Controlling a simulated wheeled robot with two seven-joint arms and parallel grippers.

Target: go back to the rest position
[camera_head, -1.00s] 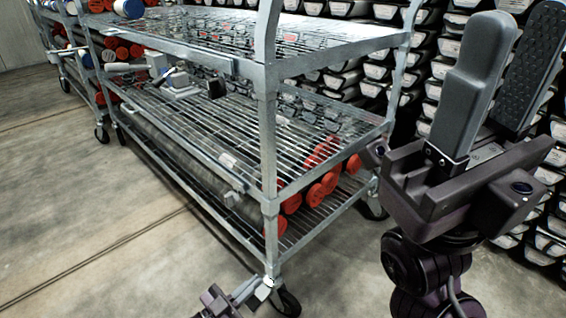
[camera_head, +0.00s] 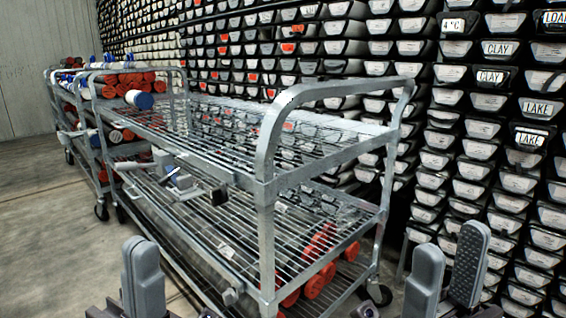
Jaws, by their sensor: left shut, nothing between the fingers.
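My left gripper (camera_head: 143,278) is at the bottom left of the head view, in front of the cart's near side. Its grey fingers are together, with nothing between them. My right gripper (camera_head: 448,268) is at the bottom right, its two grey fingers pointing up and apart. Nothing shows between them. Both grippers are clear of the cart in the picture, and their lower parts are cut off by the frame edge.
A metal wire-shelf cart (camera_head: 262,190) stands in the middle, with red-capped core liners (camera_head: 315,285) on its lower shelf. A blue-capped liner (camera_head: 139,99) lies on the upper shelf's far end. Racks of labelled trays (camera_head: 490,105) fill the back and right. Floor (camera_head: 35,215) is clear at left.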

